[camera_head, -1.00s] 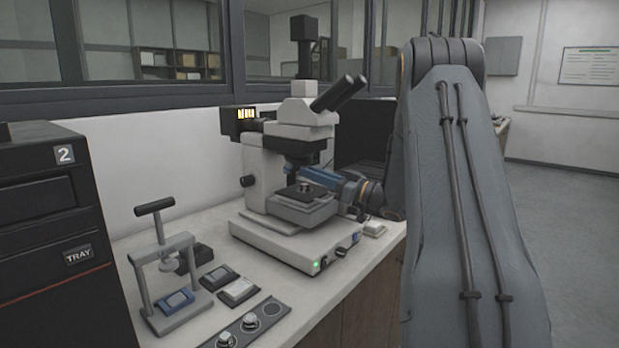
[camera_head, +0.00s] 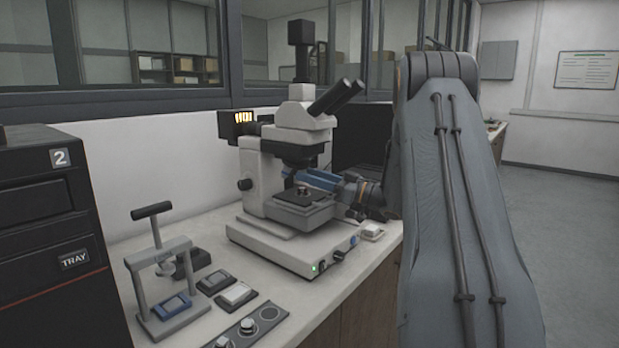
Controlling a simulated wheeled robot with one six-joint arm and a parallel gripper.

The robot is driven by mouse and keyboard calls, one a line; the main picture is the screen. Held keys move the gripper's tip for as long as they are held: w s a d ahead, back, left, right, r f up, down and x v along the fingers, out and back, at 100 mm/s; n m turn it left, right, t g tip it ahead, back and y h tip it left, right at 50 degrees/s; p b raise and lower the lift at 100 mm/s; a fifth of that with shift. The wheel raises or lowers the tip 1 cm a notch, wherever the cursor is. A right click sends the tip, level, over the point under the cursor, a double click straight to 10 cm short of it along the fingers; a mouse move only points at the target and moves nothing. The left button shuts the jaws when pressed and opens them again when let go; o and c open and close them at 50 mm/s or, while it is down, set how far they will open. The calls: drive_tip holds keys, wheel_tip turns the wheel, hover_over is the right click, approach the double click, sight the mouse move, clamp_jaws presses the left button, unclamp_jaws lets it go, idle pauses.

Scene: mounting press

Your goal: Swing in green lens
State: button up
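The microscope (camera_head: 262,180) stands on the bench with a green light lit on the front of its base. Its dark lens turret (camera_head: 300,155) hangs over the stage (camera_head: 303,212), where a small dark round sample sits. My gripper (camera_head: 300,178) reaches in from the right with blue fingers, close beneath the turret and above the stage. The fingertips lie at the lens area, and I cannot tell whether they touch a lens or are open or shut. No green lens can be made out; the lenses are small and partly hidden by the fingers.
A mounting press (camera_head: 164,275) with a T-handle stands front left, beside small dark trays (camera_head: 236,294) and a strip with round knobs (camera_head: 249,326). A black cabinet (camera_head: 45,230) marked 2 fills the left edge. A small white-topped item (camera_head: 373,232) sits right of the microscope.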

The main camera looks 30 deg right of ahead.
drive_tip(key=shift+s+d, duration=0.1)
drive_tip(key=b+v, duration=0.1)
drive_tip(key=v, duration=0.6)
drive_tip(key=shift+s+d, duration=0.2)
drive_tip(key=shift+s, duration=0.1)
